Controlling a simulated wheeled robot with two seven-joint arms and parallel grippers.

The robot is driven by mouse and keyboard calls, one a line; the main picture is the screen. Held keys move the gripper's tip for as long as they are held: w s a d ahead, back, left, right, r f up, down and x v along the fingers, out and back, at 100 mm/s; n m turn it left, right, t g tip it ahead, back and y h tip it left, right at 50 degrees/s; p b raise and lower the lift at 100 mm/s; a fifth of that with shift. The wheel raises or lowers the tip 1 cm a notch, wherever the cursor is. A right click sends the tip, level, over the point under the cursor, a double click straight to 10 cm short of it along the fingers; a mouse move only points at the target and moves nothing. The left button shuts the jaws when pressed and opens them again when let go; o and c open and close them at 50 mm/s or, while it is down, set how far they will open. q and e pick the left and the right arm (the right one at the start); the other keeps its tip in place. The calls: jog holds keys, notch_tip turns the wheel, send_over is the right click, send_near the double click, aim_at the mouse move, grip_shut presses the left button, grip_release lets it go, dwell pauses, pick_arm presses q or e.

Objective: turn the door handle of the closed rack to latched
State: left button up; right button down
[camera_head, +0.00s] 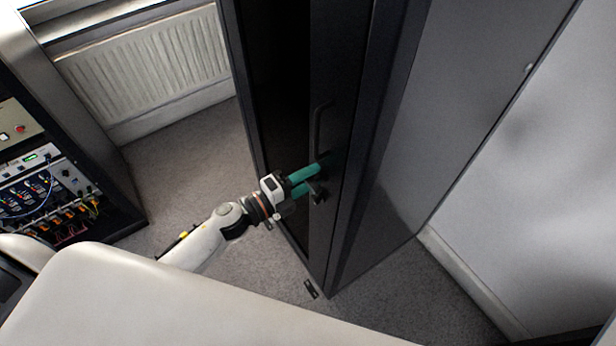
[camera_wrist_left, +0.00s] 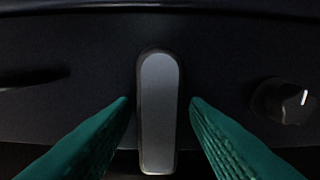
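The closed rack (camera_head: 395,140) is a tall dark cabinet in the middle of the head view, its door shut. My left gripper (camera_head: 318,176) has two green fingers that reach to the door front. In the left wrist view, the door handle (camera_wrist_left: 158,110) is a grey rounded lever, upright in that picture. It lies between the two fingers (camera_wrist_left: 158,100), with a gap on each side. The gripper is open around it. In the head view the handle is mostly hidden by the fingers. My right gripper is not in view.
A dark knob (camera_wrist_left: 283,101) with a white mark sits beside the handle, and shows just below my fingers in the head view (camera_head: 318,193). A vertical pull bar (camera_head: 318,128) is above. An open equipment rack (camera_head: 112,185) stands left, a radiator (camera_head: 145,70) behind.

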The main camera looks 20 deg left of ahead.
pick_arm(q)
jog(key=shift+s, duration=0.1)
jog(key=shift+s+a+f, duration=0.1)
jog(key=shift+s+a, duration=0.15)
jog(key=shift+s, duration=0.05)
jog(key=b+v, duration=0.4)
jog(key=v, duration=0.7)
jog(key=shift+b, duration=0.3)
jog(key=shift+a, duration=0.1)
